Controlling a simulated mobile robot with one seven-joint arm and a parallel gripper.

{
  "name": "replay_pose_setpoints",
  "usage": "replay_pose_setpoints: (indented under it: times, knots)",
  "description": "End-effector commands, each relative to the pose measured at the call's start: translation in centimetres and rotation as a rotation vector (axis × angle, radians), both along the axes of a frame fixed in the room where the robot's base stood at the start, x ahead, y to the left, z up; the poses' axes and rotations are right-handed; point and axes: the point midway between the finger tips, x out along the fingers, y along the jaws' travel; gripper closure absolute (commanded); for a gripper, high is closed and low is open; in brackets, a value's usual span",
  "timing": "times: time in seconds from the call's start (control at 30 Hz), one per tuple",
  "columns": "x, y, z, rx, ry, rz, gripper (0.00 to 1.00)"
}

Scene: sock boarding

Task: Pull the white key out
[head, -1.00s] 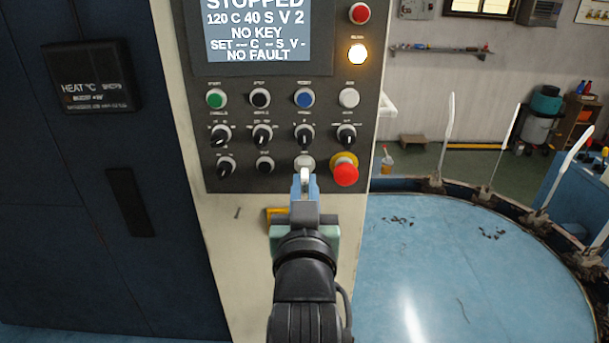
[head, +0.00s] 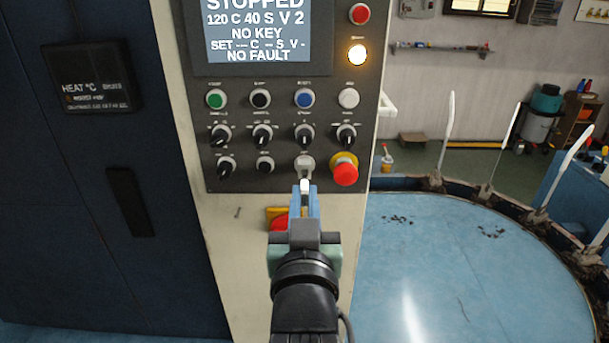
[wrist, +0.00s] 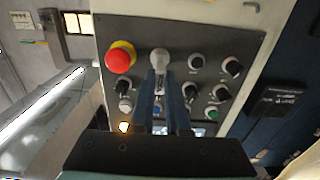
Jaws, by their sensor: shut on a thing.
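The white key (head: 304,186) is held between the blue fingertips of my gripper (head: 304,197), just below and in front of the round grey key switch (head: 304,164) in the bottom row of the panel. My gripper is shut on the key. The switch face shows clear above the key; whether the key's tip touches it is hard to tell. In the wrist view the switch (wrist: 160,58) lies just beyond the fingers (wrist: 160,88), and the key (wrist: 159,80) shows small between them. The screen (head: 257,30) reads STOPPED, NO KEY and NO FAULT.
A red emergency button (head: 345,172) on a yellow collar sits close right of the switch. Several black knobs and coloured buttons fill the panel (head: 283,136). A red-and-yellow switch (head: 278,222) is partly behind my gripper. A round blue table (head: 450,260) stands to the right.

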Motion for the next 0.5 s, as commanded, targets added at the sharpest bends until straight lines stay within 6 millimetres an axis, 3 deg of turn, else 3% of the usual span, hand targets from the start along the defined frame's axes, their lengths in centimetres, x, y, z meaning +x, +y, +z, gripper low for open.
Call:
replay_pose_setpoints:
  times: [0.5]
  knots:
    - [-0.58,0.01,0.01,0.0,0.0,0.0,1.0]
